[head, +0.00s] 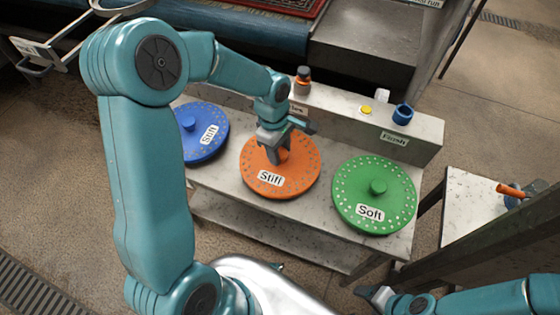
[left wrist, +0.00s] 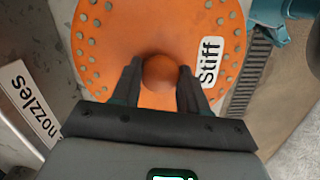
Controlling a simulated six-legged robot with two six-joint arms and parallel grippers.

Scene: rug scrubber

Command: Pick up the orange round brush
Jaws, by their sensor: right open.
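The orange round brush (head: 290,180) is a flat perforated disc with a "Stiff" label and a round central knob. It lies between the blue and green brushes on the pale bench. My left gripper (head: 278,152) is over its middle, pointing down. In the left wrist view the orange disc (left wrist: 105,45) fills the upper middle, and the two fingers of my left gripper (left wrist: 159,72) close in on both sides of the knob, with hardly any gap visible. The fingers hide the knob's sides. My right gripper (head: 372,293) is low at the right, open and away from the brushes.
A blue brush (head: 203,145) lies left of the orange one, and a green "Soft" brush (head: 375,210) lies right. A side table (head: 475,205) stands at right.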

